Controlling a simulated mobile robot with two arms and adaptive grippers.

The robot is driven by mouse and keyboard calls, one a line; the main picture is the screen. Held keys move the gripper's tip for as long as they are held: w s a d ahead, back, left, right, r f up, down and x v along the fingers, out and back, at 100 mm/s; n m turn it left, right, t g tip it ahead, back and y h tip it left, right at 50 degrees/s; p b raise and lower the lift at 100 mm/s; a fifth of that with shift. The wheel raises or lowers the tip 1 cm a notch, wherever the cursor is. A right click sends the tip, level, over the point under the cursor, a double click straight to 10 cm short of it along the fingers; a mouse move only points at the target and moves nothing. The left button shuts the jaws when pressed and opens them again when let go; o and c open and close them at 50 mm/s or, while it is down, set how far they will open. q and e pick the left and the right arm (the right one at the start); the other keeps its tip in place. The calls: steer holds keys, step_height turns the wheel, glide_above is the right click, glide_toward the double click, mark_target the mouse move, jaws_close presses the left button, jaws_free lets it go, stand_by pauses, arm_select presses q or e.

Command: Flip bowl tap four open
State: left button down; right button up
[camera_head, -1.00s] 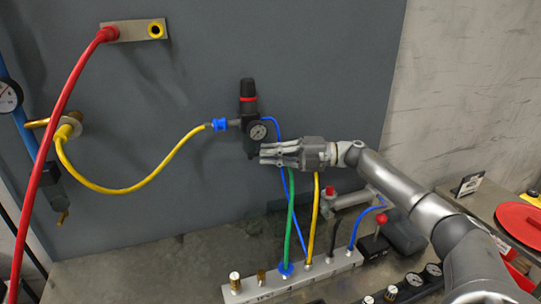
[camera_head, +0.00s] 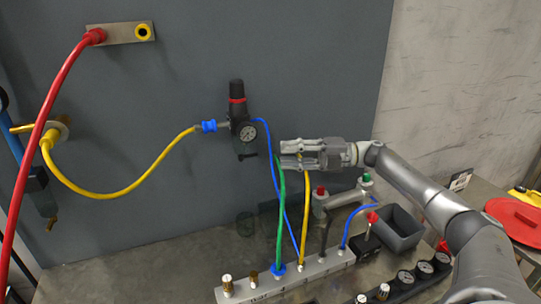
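I cannot tell which part is bowl tap four; no number is readable. A black regulator (camera_head: 238,110) with a red ring and a round gauge (camera_head: 247,132) is on the grey wall panel. A pale manifold block (camera_head: 318,268) on the bench carries several small knobs and hoses. My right gripper (camera_head: 284,154) points left, to the right of the regulator gauge and above the manifold. Its two fingers are apart with nothing visible between them. The green hose (camera_head: 280,215) and yellow hose (camera_head: 305,215) run up close to the fingers; contact cannot be told. My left gripper is not in view.
A fixture with red and green knobs (camera_head: 340,198) and a grey open box (camera_head: 402,228) stand below my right arm. Several gauges (camera_head: 405,277) line the front. A red hose (camera_head: 50,110) hangs at left. A red disc (camera_head: 515,219) lies at far right.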

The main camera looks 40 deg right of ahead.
steer(key=shift+v, duration=2.15)
